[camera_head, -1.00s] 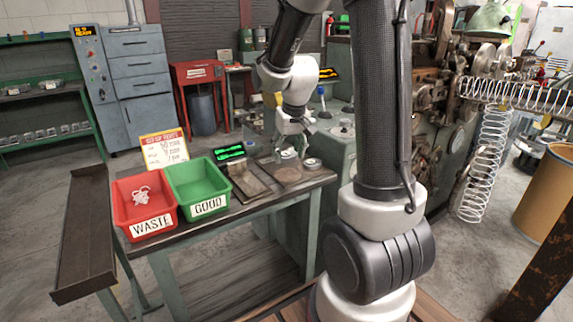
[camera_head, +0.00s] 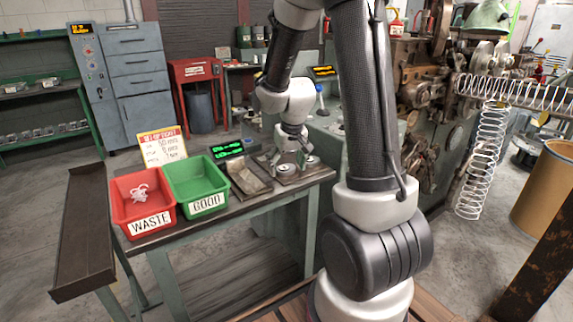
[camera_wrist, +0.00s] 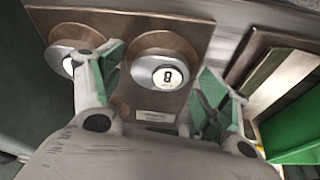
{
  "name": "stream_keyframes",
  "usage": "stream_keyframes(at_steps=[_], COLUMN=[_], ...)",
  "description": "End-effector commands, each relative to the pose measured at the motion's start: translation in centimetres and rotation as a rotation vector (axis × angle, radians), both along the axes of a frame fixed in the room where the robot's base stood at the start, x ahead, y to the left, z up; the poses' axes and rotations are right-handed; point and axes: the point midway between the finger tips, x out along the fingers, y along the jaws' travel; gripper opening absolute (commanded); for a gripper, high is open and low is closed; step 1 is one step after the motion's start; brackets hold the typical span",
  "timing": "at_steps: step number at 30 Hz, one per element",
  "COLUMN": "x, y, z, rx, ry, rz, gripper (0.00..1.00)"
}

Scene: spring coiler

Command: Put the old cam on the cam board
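The cam board (camera_wrist: 185,26) is a brown metal plate with two round places. It also shows in the head view at the right end of the bench (camera_head: 312,179). A pale round cam with a dark "8" label (camera_wrist: 168,77) sits on its right place in the wrist view. A second silvery disc (camera_wrist: 64,58) sits on the left place, partly behind a finger. Neither is clearly marked as old. My gripper (camera_wrist: 160,65) is open, its green-padded fingers on either side of the "8" cam, with gaps visible. In the head view my gripper (camera_head: 292,153) is low over the board.
A red WASTE bin (camera_head: 124,211) holding a pale tangled piece and an empty-looking green GOOD bin (camera_head: 215,186) stand left of the board. A tray-like metal piece (camera_head: 246,180) and a small green-lit display (camera_head: 228,148) lie between. A large machine (camera_head: 420,110) stands behind my arm.

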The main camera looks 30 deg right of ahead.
Motion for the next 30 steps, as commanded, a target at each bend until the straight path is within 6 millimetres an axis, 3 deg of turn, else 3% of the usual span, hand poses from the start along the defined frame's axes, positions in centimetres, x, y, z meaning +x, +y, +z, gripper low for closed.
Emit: stream_keyframes(at_steps=[7, 11, 24, 30], x=[0.0, -0.1, -2.5, -3.3], y=[0.0, 0.0, 0.4, 0.6], z=[0.1, 1.1, 9.9, 11.9], rx=[0.000, -0.001, -0.001, 0.000], ry=[-0.001, -0.004, -0.005, -0.004], rz=[0.000, 0.000, 0.000, 0.002], gripper=[0.77, 0.77, 0.77, 0.77])
